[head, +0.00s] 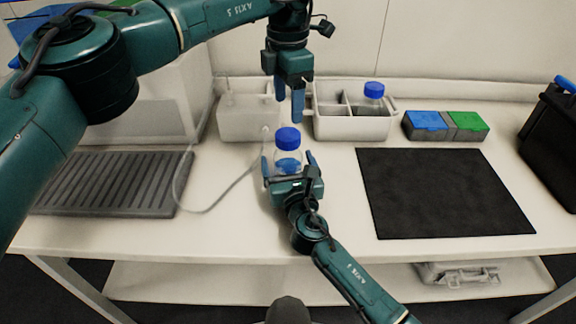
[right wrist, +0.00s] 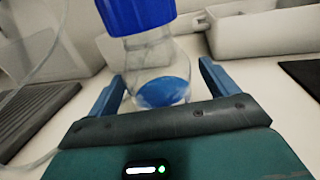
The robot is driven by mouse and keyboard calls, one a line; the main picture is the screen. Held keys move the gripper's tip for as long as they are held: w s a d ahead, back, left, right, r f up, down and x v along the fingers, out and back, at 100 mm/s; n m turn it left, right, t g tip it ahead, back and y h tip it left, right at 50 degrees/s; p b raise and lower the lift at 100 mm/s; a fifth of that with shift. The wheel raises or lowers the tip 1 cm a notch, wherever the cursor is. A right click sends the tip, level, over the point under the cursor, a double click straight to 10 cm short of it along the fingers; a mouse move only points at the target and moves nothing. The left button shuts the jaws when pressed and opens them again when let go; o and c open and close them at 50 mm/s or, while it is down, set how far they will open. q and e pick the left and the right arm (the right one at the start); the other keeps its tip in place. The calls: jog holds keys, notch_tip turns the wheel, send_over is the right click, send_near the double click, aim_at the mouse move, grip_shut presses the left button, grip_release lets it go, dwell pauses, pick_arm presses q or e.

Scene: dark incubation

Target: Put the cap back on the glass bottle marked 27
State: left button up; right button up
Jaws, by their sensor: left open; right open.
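A glass bottle (head: 279,155) with a blue cap (head: 288,138) on its top stands upright on the bench. Its number cannot be read. My right gripper (head: 288,163) is open with a finger on either side of the bottle's lower body. In the right wrist view the clear bottle (right wrist: 148,58) shows a blue patch low down, and the blue cap (right wrist: 135,14) sits over its neck, cut off by the top edge. My left gripper (head: 289,106) is open and empty, pointing down just above the cap in the picture. A second blue-capped bottle (head: 369,104) stands in a white divided bin (head: 350,128).
A white box (head: 240,122) with a tube stands behind and left. A grey ribbed plate (head: 110,183) lies left, a black mat (head: 440,192) right. Blue and green lidded boxes (head: 446,126) and a black case (head: 556,140) stand at right. Bench between bottle and mat is clear.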

jog(key=shift+w, duration=0.1)
jog(key=c, duration=1.5)
pick_arm(q)
jog(key=shift+n, duration=0.4)
pick_arm(e)
jog(key=c, duration=0.3)
pick_arm(q)
jog(key=n, duration=0.4)
jog(key=shift+n, duration=0.3)
pick_arm(e)
grip_shut()
pick_arm(q)
jog(key=n, duration=0.6)
jog(key=shift+n, duration=0.3)
jog(key=n, duration=0.4)
jog(key=shift+n, duration=0.3)
jog(key=n, duration=1.5)
